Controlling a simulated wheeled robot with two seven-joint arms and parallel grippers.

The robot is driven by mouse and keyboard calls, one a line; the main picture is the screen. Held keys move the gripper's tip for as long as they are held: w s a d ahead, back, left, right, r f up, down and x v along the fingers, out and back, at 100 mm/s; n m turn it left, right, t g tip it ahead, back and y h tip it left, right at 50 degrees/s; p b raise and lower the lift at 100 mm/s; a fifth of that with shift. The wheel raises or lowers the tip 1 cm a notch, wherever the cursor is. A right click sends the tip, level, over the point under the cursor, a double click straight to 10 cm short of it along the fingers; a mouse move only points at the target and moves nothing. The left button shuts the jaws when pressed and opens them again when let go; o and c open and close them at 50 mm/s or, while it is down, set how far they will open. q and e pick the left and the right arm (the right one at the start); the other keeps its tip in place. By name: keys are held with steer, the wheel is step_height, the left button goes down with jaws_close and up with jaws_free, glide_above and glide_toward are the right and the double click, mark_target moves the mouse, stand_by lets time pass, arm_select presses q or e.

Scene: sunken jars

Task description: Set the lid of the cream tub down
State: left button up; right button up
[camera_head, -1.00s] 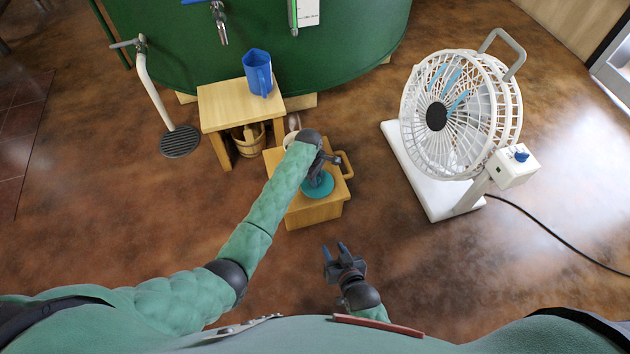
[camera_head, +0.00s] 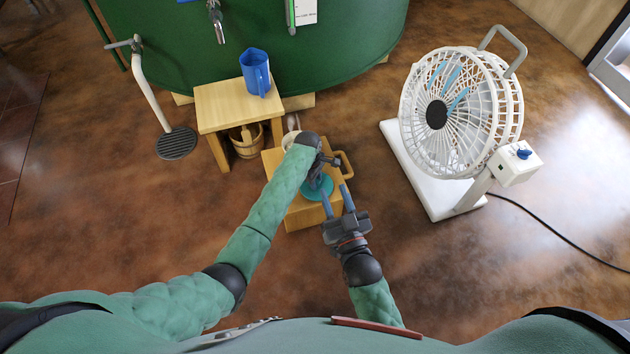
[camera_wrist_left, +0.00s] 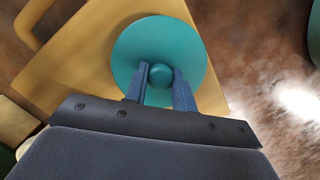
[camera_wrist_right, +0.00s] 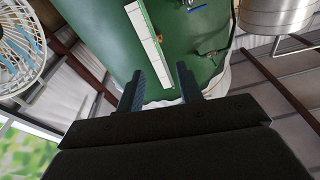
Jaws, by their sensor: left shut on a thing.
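The lid is a teal disc (camera_head: 316,187) with a round knob, over the near part of the wooden stool. In the left wrist view the lid (camera_wrist_left: 180,36) lies flat in front of my left gripper (camera_wrist_left: 160,76), whose two fingers are shut on the knob. I cannot tell whether the lid touches the stool top. A cream-coloured thing, perhaps the tub (camera_head: 290,139), shows behind my left wrist and is mostly hidden. My right gripper (camera_head: 336,195) is open and empty, close in front of the stool and lid in the head view.
The wooden stool (camera_head: 303,216) has a loop handle on its right. A small table (camera_head: 220,108) with a blue jug (camera_head: 256,72) stands behind, a wooden bucket (camera_head: 246,142) below it. A white fan (camera_head: 462,115) stands right. The floor between is clear.

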arm_select(q)
steer(key=shift+f, duration=0.1)
arm_select(e)
steer(key=shift+w+r+t, duration=0.1)
steer(key=shift+r+t, duration=0.4)
steer(key=shift+r, duration=1.15)
arm_select(q)
steer(key=shift+f, duration=0.15)
arm_select(e)
steer(key=shift+f, duration=0.65)
arm_select(q)
steer(key=o, duration=1)
